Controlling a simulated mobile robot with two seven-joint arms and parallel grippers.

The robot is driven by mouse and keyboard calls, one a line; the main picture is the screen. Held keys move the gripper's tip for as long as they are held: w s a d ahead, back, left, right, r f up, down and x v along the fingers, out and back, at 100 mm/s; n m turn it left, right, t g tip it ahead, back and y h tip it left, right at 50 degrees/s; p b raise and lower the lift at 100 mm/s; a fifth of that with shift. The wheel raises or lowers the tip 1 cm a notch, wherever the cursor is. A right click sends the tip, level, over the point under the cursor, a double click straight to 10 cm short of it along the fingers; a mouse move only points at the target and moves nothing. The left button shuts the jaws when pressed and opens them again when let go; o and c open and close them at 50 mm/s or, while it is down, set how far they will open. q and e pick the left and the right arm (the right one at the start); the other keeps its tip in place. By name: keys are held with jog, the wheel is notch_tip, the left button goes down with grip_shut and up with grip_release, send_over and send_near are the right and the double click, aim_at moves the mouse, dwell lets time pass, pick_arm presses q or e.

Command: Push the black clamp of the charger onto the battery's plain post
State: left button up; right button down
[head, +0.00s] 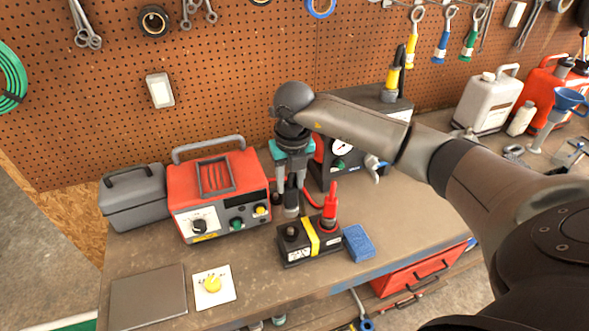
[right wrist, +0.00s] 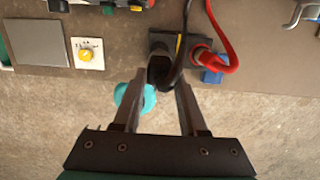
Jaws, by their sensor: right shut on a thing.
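The black battery (head: 297,256) with a yellow strap (head: 311,236) sits on the workbench below my right gripper. The red clamp (head: 329,212) stands upright on the battery's right post; it also shows in the right wrist view (right wrist: 203,56). The plain post (head: 291,232) is at the battery's left end. My right gripper (head: 290,207) points down just above that post and is shut on the black clamp (right wrist: 160,75). The black cable runs up from it in the wrist view. Whether the clamp touches the post cannot be told. My left gripper is not in view.
The red charger (head: 218,190) and a grey case (head: 133,197) stand left of the battery. A blue sponge (head: 358,243) lies close to its right. A card with a yellow knob (head: 213,285) and a grey flat plate (head: 148,297) lie at the front left. A pegboard (head: 230,60) stands behind.

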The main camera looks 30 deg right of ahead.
aim_at(291, 207)
jog(key=shift+w+f+b, duration=0.1)
jog(key=shift+f+b, duration=0.65)
jog(key=shift+f, duration=0.25)
jog(key=shift+f+b, duration=0.95)
jog(key=shift+f, duration=0.4)
jog(key=shift+f, duration=0.15)
jog(key=shift+f+b, duration=1.75)
jog(key=shift+f, duration=0.25)
jog(key=shift+f, duration=0.15)
jog(key=shift+c, duration=1.8)
grip_release()
notch_tip(291, 207, up, 15)
jog(key=s+b, duration=0.1)
jog(key=s, duration=0.1)
jog(key=shift+a, duration=0.15)
